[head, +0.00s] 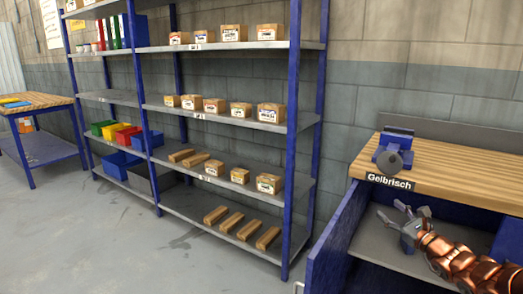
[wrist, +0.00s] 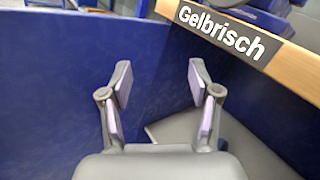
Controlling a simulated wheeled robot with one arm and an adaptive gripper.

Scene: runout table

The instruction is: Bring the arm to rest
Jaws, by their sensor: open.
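My arm, with copper-coloured links, reaches in from the right of the head view. My gripper (head: 394,211) is in the open space under the wooden worktop (head: 455,175) of the bench labelled "Gelbrisch", above its grey shelf (head: 372,243). In the wrist view my gripper (wrist: 160,75) is open, its two fingers well apart with nothing between them. The fingers point towards the bench's blue side panel (wrist: 50,85). I cannot tell the exact gap to the panel. The worktop edge with the label (wrist: 222,32) is above and to the right.
A blue vise (head: 393,150) sits on the worktop. A blue-framed rack (head: 290,150) holds several cardboard boxes, bins and wooden blocks. Another wood-topped table (head: 35,101) stands at the far left. The grey floor (head: 120,245) in front of the rack is clear.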

